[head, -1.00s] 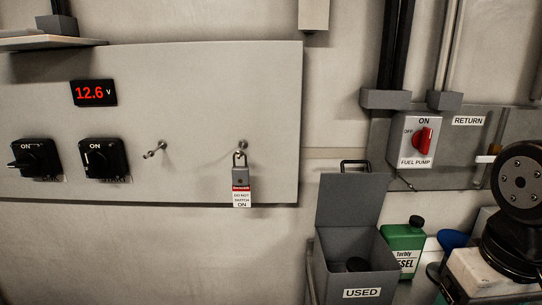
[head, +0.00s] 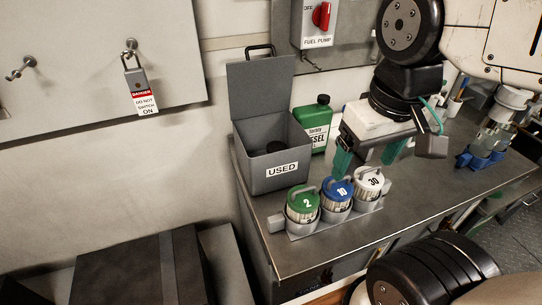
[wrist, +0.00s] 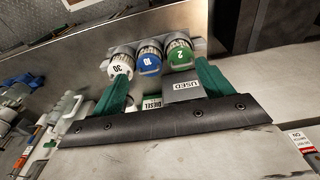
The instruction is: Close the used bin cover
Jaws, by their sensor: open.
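The used bin (head: 262,165) is a grey box labelled USED at the back left of the bench. Its cover (head: 262,88) stands upright and open at the back, with a dark handle on top. A dark round thing lies inside the bin. My gripper (head: 367,163) is to the right of the bin, above the bench, with green fingers apart and nothing between them. In the wrist view my gripper's fingers (wrist: 160,92) are spread wide, and the bin's labelled face (wrist: 184,86) shows partly beyond the gripper's dark edge.
Three canisters marked 2 (head: 305,202), 10 (head: 338,190) and 30 (head: 370,180) stand in a grey holder in front of the bin. A green diesel jug (head: 316,122) stands behind. A padlock with a tag (head: 139,83) hangs on the wall panel at left.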

